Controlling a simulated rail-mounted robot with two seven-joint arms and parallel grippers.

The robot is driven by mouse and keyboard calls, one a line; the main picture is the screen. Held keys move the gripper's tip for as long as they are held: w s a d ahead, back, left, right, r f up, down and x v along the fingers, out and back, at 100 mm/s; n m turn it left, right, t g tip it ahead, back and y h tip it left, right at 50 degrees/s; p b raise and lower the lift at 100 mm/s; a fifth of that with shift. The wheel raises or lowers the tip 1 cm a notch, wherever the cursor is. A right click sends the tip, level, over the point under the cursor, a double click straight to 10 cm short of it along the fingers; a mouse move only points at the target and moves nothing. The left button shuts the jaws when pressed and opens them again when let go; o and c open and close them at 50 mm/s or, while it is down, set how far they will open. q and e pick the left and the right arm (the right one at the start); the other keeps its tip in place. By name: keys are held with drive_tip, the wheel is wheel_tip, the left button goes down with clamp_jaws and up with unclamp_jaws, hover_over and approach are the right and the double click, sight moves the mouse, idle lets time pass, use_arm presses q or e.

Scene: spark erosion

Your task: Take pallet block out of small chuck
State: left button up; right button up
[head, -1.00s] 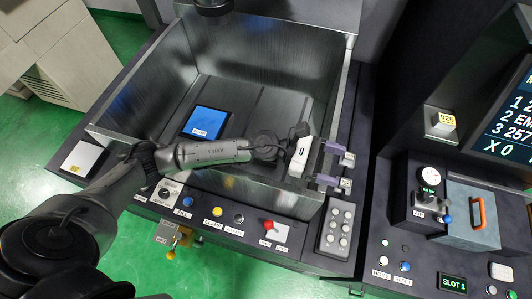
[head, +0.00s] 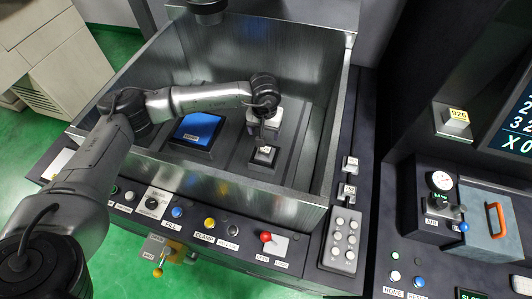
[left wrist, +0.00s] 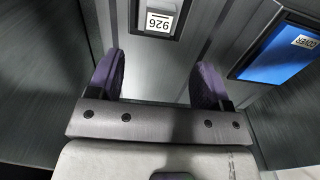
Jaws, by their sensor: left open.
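The small chuck (head: 258,166) is a dark square block on the tank floor, right of the blue plate. The pallet block (head: 265,151) appears as a lighter grey top with a label, seated in the chuck. In the left wrist view, the pallet block (left wrist: 157,18) shows its 926 label at the top edge, beyond my fingertips. My left gripper (left wrist: 156,80) is open and empty, its purple fingers spread apart. In the head view, my left gripper (head: 261,130) points down just above the chuck; its fingers are hard to make out. My right gripper is out of view.
The tank's metal walls (head: 240,185) surround the chuck. A blue plate labelled COVER (head: 199,128) lies left of it. A control panel with a red-knobbed lever (head: 266,237) runs along the front. An orange-handled box (head: 488,225) stands at the right.

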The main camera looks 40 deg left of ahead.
sight(265, 149)
use_arm(q)
wheel_tip(265, 149, down, 6)
drive_tip(key=shift+r, duration=0.15)
wheel_tip(265, 149, down, 4)
drive_tip(key=shift+f+p, duration=0.2)
drive_tip(key=shift+p, duration=0.6)
drive_tip(key=shift+f, duration=0.4)
drive_tip(key=shift+c, duration=0.3)
drive_tip(key=c, duration=1.2)
